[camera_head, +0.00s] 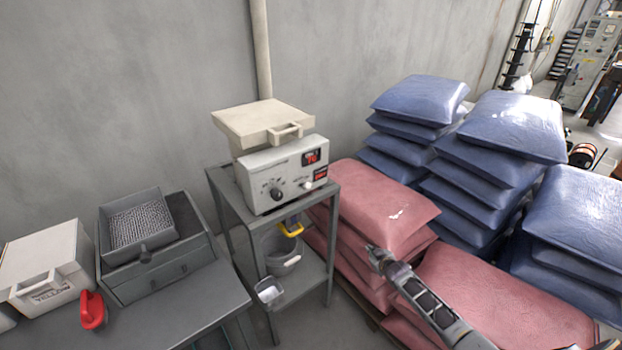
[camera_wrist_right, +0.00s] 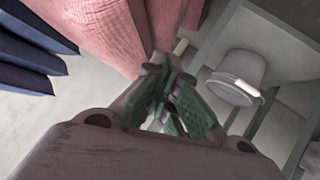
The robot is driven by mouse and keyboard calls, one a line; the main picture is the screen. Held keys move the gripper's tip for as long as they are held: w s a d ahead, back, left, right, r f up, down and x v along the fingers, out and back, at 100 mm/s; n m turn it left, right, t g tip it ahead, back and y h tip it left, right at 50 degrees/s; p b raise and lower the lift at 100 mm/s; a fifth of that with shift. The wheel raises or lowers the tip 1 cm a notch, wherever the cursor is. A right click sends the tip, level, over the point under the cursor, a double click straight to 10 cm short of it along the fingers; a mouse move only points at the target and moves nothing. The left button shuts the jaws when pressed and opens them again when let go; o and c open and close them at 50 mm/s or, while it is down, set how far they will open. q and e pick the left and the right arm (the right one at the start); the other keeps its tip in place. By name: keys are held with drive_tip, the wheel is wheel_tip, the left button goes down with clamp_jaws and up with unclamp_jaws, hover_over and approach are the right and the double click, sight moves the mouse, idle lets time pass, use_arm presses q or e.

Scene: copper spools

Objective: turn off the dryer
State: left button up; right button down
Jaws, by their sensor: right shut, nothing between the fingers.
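The dryer (camera_head: 283,174) is a light grey box with a cream lid on top, standing on a grey metal stand. Its front panel has a black dial (camera_head: 276,194), a red display (camera_head: 311,157), a red switch (camera_head: 320,172) and a small pale knob. My right gripper (camera_head: 374,254) is to the right of the stand and lower than the panel, in front of the pink sacks, apart from the dryer. In the right wrist view its green-padded fingers (camera_wrist_right: 172,105) are shut and empty. My left gripper is not in view.
Pink sacks (camera_head: 375,205) and blue sacks (camera_head: 510,125) are stacked right of the stand (camera_head: 334,235). A grey bucket (camera_head: 282,255) is on its lower shelf. A bench (camera_head: 190,310) at left holds a drawer box, a white bin (camera_head: 45,265) and a red scoop (camera_head: 92,311).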

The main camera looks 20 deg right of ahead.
drive_tip(key=w+a+r+t+y, duration=0.1)
drive_tip(key=w+a+r+t, duration=0.2)
drive_tip(key=r, duration=0.8)
drive_tip(key=w+a+r+t+y, duration=0.1)
drive_tip(key=w+a+r, duration=0.3)
drive_tip(key=r, duration=0.7)
drive_tip(key=m+y, duration=0.2)
drive_tip(key=y, duration=0.2)
approach(305, 161)
drive_tip(key=shift+s+d+f+t, duration=0.15)
drive_tip(key=shift+s+d+t, duration=0.1)
drive_tip(key=shift+s, duration=0.5)
drive_tip(key=shift+s+d+f+t, duration=0.15)
drive_tip(key=shift+s+d, duration=0.05)
drive_tip(key=shift+s, duration=0.55)
drive_tip(key=shift+w, duration=0.15)
drive_tip(key=shift+p+x, duration=0.45)
drive_tip(key=shift+x, duration=4.45)
drive_tip(key=shift+s+a+f+p, duration=0.15)
drive_tip(key=shift+s+f, duration=0.15)
drive_tip(key=shift+f, duration=0.3)
drive_tip(key=shift+s+f+p, duration=0.1)
drive_tip(key=shift+s+f, duration=0.25)
drive_tip(key=shift+f, duration=0.25)
drive_tip(key=shift+s+a+f+p, duration=0.15)
drive_tip(key=shift+s+f, duration=0.15)
drive_tip(key=shift+f, duration=0.3)
drive_tip(key=shift+d, duration=0.1)
